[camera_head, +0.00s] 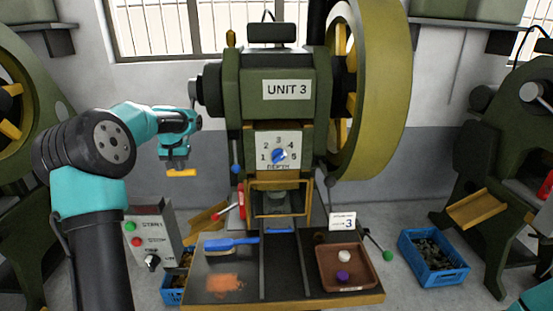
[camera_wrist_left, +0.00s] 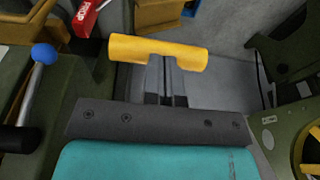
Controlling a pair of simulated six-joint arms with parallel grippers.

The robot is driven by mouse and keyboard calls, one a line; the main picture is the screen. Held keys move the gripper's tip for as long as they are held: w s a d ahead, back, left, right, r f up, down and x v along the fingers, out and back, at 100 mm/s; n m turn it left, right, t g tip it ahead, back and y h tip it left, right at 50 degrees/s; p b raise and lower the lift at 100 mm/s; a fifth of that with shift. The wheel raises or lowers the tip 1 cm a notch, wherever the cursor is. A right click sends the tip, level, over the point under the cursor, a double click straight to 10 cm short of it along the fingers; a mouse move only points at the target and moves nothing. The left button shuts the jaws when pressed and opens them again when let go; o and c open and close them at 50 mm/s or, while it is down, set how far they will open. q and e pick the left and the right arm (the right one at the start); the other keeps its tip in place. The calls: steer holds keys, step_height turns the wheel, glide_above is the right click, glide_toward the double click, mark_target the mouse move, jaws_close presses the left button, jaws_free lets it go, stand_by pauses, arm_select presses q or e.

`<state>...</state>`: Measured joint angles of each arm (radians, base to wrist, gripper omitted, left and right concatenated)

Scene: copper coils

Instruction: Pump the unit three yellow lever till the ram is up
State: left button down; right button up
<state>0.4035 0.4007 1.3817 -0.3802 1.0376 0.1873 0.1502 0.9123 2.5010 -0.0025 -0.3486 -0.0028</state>
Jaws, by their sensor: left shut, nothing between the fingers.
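Unit 3 is a green press (camera_head: 275,75) in the middle of the head view. My left gripper (camera_head: 177,166) hangs left of it, pointing down, shut. A short yellow bar (camera_head: 182,173), seemingly the lever's grip, lies right at its fingertips. In the left wrist view this yellow bar (camera_wrist_left: 158,50) lies crosswise over the grey finger ends (camera_wrist_left: 166,85). It does not appear to be between the fingers, and I cannot tell whether they touch. No lever shaft shows clearly. The ram area (camera_head: 280,196) sits behind a yellow frame; its height is hard to judge. My right gripper is out of view.
A blue-knobbed rod (camera_head: 235,158) and a red part (camera_head: 241,199) are on the press's left side. The bench holds a blue brush (camera_head: 230,243) and a brown tray (camera_head: 327,282). A control box (camera_head: 153,238) stands left, and a blue crate (camera_head: 433,257) stands right.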

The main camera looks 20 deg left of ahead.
arm_select(q)
steer(key=shift+s+d+r, duration=0.1)
steer(key=shift+s+r, duration=0.05)
steer(key=shift+r, duration=0.05)
steer(key=v, duration=0.6)
steer(key=shift+s+d+r, duration=0.25)
steer(key=shift+s+d, duration=0.05)
steer(key=shift+s, duration=0.2)
steer(key=shift+f, duration=0.15)
stand_by(0.3)
steer(key=shift+f, duration=0.55)
